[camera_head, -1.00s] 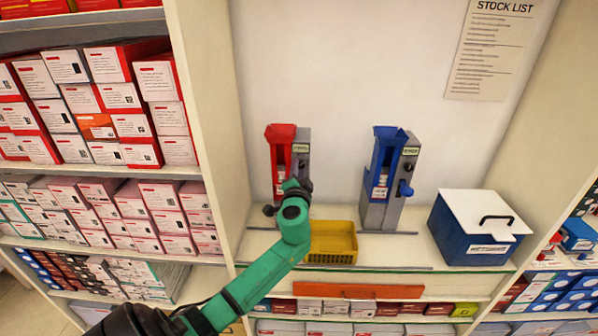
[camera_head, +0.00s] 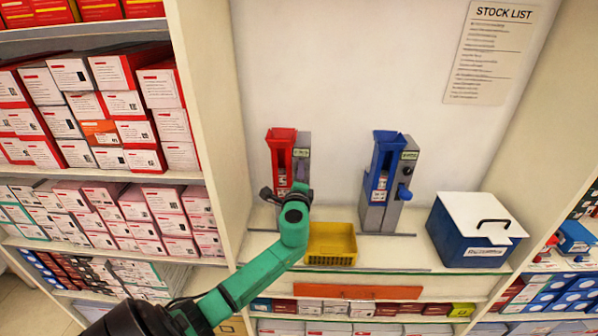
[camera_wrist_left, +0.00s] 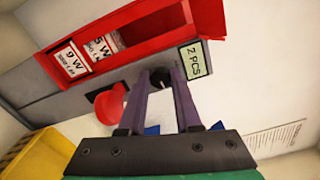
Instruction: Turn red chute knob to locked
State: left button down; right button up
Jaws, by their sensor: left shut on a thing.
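The red chute (camera_head: 281,150) stands on the shelf at the back, left of the blue chute. My left gripper (camera_head: 300,188) is at its grey right side, low on the body, and my wrist covers part of it. In the left wrist view, the gripper (camera_wrist_left: 160,84) is shut on a small black knob (camera_wrist_left: 160,77) just below the "2 PCS" label (camera_wrist_left: 190,59). No locked mark can be read. My right gripper is out of view.
The blue chute (camera_head: 385,165) with its blue knob stands to the right. A yellow bin (camera_head: 331,243) is in front, close to my left forearm. A blue box with a white lid (camera_head: 482,218) stands further right. A shelf upright (camera_head: 212,130) rises on the left.

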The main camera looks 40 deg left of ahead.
pick_arm(q)
jog(key=shift+m, duration=0.6)
jog(key=c, duration=0.6)
grip_release()
jog(key=b+v, duration=0.3)
jog(key=v, duration=1.1)
jog(key=shift+s+d, duration=0.2)
